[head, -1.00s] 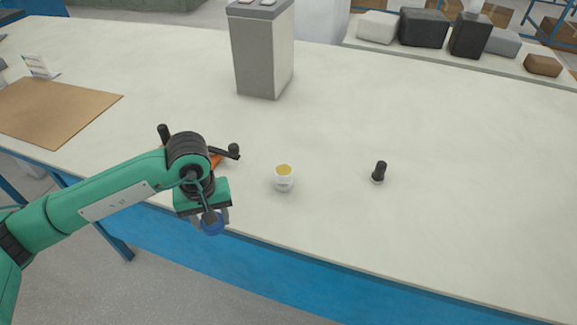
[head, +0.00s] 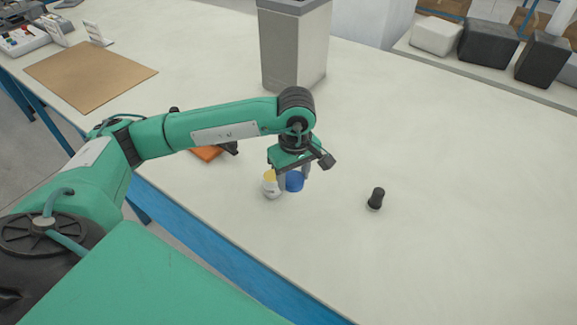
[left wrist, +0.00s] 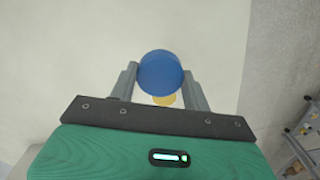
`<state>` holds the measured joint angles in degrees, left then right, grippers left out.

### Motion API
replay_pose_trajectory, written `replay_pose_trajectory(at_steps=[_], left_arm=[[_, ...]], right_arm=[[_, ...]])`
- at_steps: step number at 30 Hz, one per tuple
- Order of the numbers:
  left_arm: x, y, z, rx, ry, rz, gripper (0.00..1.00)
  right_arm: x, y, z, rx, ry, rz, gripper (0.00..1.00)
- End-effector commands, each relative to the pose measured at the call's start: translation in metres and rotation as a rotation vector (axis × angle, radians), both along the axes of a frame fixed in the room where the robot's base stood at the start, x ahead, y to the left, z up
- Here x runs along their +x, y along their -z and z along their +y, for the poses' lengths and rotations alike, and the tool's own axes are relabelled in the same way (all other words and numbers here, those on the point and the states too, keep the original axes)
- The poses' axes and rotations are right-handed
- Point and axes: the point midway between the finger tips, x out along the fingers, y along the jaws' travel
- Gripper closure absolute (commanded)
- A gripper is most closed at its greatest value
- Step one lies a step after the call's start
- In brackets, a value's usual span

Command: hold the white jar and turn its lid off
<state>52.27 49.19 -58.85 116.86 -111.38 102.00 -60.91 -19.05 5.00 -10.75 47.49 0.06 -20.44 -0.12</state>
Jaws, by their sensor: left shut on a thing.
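The white jar (head: 271,190) stands upright and open on the table, its yellow inside showing. My left gripper (head: 293,182) is shut on the round blue lid (head: 295,181), which is off the jar and looks just to its right in the head view. In the left wrist view the blue lid (left wrist: 160,72) sits between the two grey fingers. Part of the jar's yellow inside (left wrist: 164,100) shows past the lid's edge. I cannot tell whether the lid touches the jar or the table. My right gripper is not in view.
A small black-topped object (head: 376,198) stands to the right of the jar. An orange item (head: 207,153) lies partly behind my left arm. A tall grey bin (head: 292,50) stands at the back and a brown board (head: 90,72) lies at the far left.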

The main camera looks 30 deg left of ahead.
Motion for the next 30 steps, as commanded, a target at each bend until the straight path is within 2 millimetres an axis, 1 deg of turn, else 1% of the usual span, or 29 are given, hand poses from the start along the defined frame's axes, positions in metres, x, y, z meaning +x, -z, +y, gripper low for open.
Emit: replay_pose_trajectory(at_steps=[3,30], left_arm=[[0.008,-0.009,0.006,0.002,-0.208,-0.004,0.79],[0.061,-0.065,0.056,0.003,-1.823,-0.030,0.79]], right_arm=[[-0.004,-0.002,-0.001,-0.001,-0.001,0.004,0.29],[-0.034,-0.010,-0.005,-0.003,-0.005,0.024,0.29]])
